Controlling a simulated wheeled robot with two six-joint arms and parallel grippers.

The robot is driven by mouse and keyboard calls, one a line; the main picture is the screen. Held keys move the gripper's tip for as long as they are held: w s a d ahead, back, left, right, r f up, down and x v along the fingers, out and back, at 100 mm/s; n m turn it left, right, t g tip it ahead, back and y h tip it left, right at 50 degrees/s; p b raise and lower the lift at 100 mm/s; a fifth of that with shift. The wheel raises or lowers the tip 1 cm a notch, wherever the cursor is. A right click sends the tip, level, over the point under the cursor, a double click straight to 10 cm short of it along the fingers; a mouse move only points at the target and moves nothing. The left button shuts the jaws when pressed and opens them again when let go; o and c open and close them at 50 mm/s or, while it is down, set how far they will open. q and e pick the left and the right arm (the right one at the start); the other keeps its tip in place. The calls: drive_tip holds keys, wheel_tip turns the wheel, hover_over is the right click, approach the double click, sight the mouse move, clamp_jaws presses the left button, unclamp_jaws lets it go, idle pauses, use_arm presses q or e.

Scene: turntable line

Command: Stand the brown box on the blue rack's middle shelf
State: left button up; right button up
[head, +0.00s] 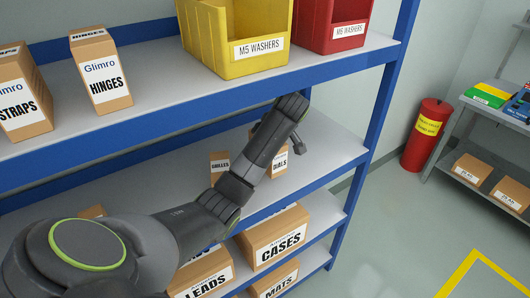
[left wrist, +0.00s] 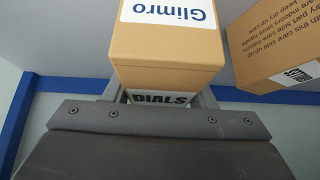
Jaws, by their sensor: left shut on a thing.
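The brown box (head: 281,160), labelled DIALS, is at the middle shelf (head: 330,150) of the blue rack, partly behind my left arm. It looks upright; I cannot tell whether its base touches the shelf. In the left wrist view the box (left wrist: 165,65) fills the jaws, with its Glimro label upside down in the picture. My left gripper (head: 285,138) reaches in between the shelves and is shut on this box; the left wrist view shows the gripper too (left wrist: 160,98). Its fingertips are mostly hidden in the head view. My right gripper is not in view.
Another brown box (head: 219,164) stands left of it. The shelf above carries a HINGES box (head: 101,82), a yellow bin (head: 225,45) and a red bin (head: 335,22). Below are CASES (head: 275,240) and LEADS (head: 200,278) boxes. The shelf's right end is clear.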

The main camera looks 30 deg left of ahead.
use_arm(q)
drive_tip(key=shift+a, duration=0.2)
wheel_tip(320, 180, down, 2)
drive_tip(key=shift+f+p, duration=0.1)
drive_tip(key=shift+p, duration=0.55)
drive_tip(key=shift+d+f, duration=0.1)
drive_tip(key=shift+f, duration=0.45)
drive_tip(key=o, duration=1.2)
